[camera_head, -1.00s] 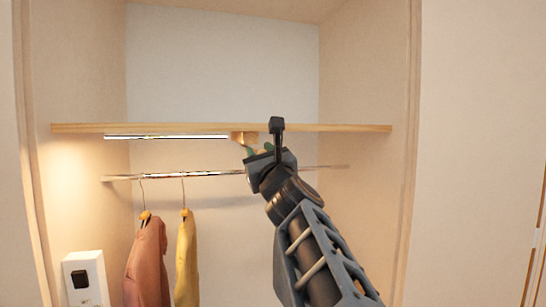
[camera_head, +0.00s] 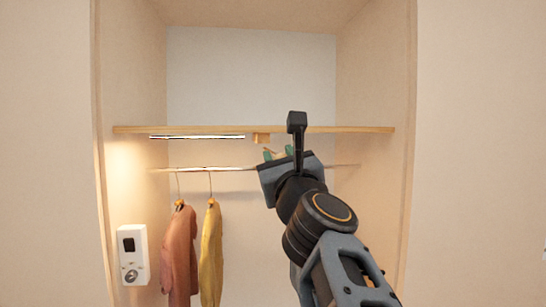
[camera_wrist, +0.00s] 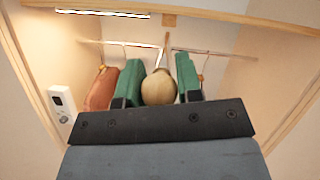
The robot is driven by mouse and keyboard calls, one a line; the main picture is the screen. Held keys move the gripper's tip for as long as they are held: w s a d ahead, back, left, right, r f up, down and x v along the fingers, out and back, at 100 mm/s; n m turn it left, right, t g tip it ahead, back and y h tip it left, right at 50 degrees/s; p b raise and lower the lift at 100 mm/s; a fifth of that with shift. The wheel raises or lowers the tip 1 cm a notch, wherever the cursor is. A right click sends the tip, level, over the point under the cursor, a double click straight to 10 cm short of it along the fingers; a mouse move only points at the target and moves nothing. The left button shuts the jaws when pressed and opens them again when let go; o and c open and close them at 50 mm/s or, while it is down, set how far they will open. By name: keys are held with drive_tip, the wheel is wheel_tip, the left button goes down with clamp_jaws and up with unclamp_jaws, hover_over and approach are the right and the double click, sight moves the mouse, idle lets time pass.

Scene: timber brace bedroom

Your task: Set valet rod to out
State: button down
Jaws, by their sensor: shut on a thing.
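The valet rod runs out from a small wooden mount (camera_head: 261,139) under the closet shelf. In the wrist view, a thin length of the valet rod (camera_wrist: 163,50) shows between the mount (camera_wrist: 169,20) and a round tan knob (camera_wrist: 158,88) at its near end. My gripper (camera_head: 278,153) is shut on the knob. Its green finger pads stand on either side of the knob in the wrist view (camera_wrist: 160,78). In the head view, the knob and most of the rod are hidden behind my gripper.
The shelf (camera_head: 350,129) spans the closet, with a lit strip (camera_head: 197,137) beneath it. A hanging rail (camera_head: 230,168) carries a rust garment (camera_head: 180,255) and a yellow garment (camera_head: 211,250). A white box (camera_head: 132,255) is on the left wall. The upper closet is empty.

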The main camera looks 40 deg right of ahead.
drive_tip(key=c, duration=0.8)
unclamp_jaws()
